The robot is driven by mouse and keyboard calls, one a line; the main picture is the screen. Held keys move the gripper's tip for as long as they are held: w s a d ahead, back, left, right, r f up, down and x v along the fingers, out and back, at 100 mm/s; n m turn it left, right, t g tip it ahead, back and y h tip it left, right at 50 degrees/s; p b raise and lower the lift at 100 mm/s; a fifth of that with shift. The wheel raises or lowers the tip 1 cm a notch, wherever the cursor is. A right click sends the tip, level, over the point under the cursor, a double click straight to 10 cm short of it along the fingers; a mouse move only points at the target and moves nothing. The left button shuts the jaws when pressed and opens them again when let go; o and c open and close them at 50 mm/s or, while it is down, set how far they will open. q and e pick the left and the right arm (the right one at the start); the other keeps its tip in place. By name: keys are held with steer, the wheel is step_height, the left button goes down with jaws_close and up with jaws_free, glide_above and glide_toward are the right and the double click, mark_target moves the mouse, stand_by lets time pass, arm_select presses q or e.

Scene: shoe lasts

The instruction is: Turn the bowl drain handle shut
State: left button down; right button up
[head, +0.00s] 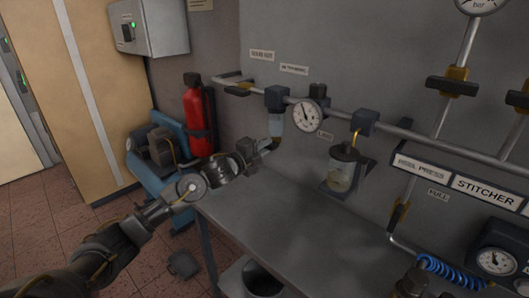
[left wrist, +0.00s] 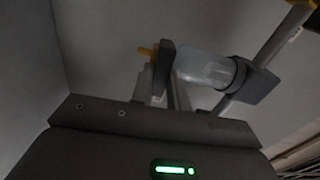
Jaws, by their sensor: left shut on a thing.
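The filter bowl (head: 276,125) is a translucent bluish cup hanging under a dark block (head: 277,97) on the wall pipe. It also shows in the left wrist view (left wrist: 204,68), lying sideways in that picture. A small orange drain part (head: 278,141) is at the bowl's lower end. My left gripper (head: 268,146) reaches in from the left to just below the bowl. In the left wrist view its fingers close on the dark drain handle (left wrist: 163,66), with an orange tip beside it. The fingers partly hide the handle, so its exact angle is hard to tell.
A round gauge (head: 306,116) and a second jar (head: 342,168) sit to the right along the wall pipe. A mostly bare grey bench (head: 290,205) lies below. A red extinguisher (head: 197,115) and a blue machine (head: 150,160) stand to the left.

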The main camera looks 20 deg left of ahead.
arm_select(q)
steer(key=shift+m, duration=0.4)
arm_select(e)
steer(key=shift+f, duration=0.35)
arm_select(q)
steer(key=c, duration=1.4)
jaws_free()
steer(key=shift+o, duration=0.2)
